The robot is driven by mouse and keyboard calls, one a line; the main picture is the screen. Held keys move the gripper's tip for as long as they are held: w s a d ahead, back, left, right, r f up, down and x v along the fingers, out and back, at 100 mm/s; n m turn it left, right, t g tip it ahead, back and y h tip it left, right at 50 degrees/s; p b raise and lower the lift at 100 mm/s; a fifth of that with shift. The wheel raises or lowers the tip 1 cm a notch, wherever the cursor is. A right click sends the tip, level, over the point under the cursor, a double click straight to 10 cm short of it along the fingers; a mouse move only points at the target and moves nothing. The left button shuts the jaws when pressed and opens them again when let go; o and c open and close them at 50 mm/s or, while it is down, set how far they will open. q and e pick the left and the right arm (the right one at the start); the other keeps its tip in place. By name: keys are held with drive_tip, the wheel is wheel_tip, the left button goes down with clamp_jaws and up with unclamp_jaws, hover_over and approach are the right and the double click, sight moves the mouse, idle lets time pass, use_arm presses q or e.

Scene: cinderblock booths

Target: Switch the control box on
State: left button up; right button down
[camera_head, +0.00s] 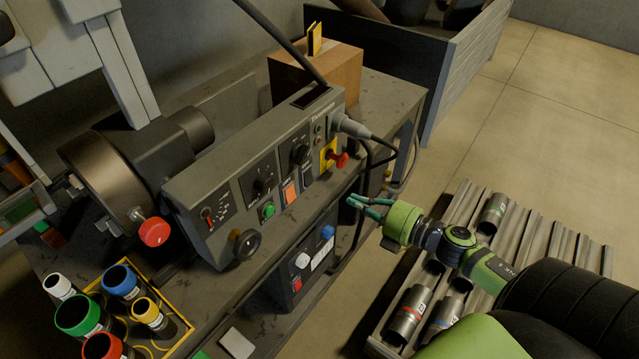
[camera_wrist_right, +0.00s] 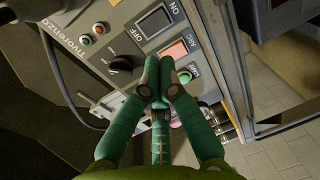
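The grey control box (camera_head: 262,165) stands on the workbench, its sloped front carrying knobs, buttons and switches. It fills the upper part of the right wrist view (camera_wrist_right: 105,15). There a dark rocker switch (camera_wrist_right: 155,22) sits between the words OFF and ON, above an orange rocker (camera_wrist_right: 173,51) and a green button (camera_wrist_right: 184,77). In the head view a red switch handle (camera_head: 340,160) sits on a yellow plate. My right gripper (camera_head: 362,205) is in front of the box, apart from it. Its green fingers (camera_wrist_right: 164,82) are together with nothing between them. My left gripper is not in view.
A cardboard box (camera_head: 335,68) sits behind the control box. A grey plug and cable (camera_head: 355,128) come from its right end. A lower unit (camera_head: 305,262) hangs below. Colored cylinders in a yellow tray (camera_head: 183,318) stand at the left front. A ribbed rack (camera_head: 455,205) holds metal cylinders.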

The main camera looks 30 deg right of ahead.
sight(310, 181)
drive_tip(key=p+x, duration=0.1)
drive_tip(key=x, duration=1)
